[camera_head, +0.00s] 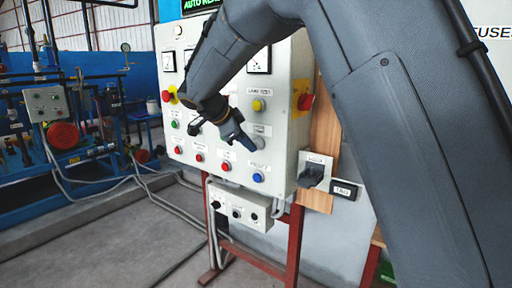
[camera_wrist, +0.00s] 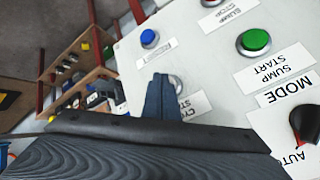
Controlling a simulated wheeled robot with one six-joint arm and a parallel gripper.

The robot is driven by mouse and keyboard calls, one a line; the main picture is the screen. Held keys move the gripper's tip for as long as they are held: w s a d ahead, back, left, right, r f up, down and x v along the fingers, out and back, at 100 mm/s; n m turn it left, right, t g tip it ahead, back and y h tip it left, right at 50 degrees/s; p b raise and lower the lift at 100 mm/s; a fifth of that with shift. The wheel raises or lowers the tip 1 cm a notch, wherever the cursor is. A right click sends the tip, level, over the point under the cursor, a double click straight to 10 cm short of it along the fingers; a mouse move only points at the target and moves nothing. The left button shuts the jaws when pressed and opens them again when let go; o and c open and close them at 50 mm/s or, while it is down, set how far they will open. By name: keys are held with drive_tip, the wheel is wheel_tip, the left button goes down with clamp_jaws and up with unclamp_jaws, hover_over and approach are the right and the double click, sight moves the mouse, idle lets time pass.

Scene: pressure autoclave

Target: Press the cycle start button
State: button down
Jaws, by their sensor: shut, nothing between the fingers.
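The control panel (camera_head: 245,95) is a pale box with rows of coloured buttons. In the wrist view the panel appears upside down, and a partly covered label (camera_wrist: 190,106) reads "CYC… START". The cycle start button (camera_wrist: 176,83) beside that label is pale grey and mostly hidden behind my fingers. My gripper (camera_wrist: 160,78) is shut and empty, with its fingertips in front of the panel and overlapping this button's left side. In the head view my gripper (camera_head: 250,147) points down and right at the panel's lower right part. I cannot tell whether the fingertips touch the panel.
A blue button (camera_wrist: 149,39) and a green sump start button (camera_wrist: 254,41) are nearby, with a black and red mode selector (camera_wrist: 305,122). A small box (camera_head: 240,207) hangs below the panel.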

drive_tip(key=shift+w+d+b, duration=0.3)
drive_tip(key=shift+w+b, duration=0.05)
drive_tip(key=shift+b, duration=0.05)
idle(0.8)
idle(0.3)
drive_tip(key=shift+s+a+b, duration=0.55)
drive_tip(key=shift+s, duration=0.15)
drive_tip(key=shift+a, duration=0.1)
drive_tip(key=s+a+b, duration=0.1)
drive_tip(key=s, duration=0.1)
drive_tip(key=s+a+b, duration=0.1)
drive_tip(key=a, duration=0.1)
drive_tip(key=shift+s, duration=0.4)
idle(0.3)
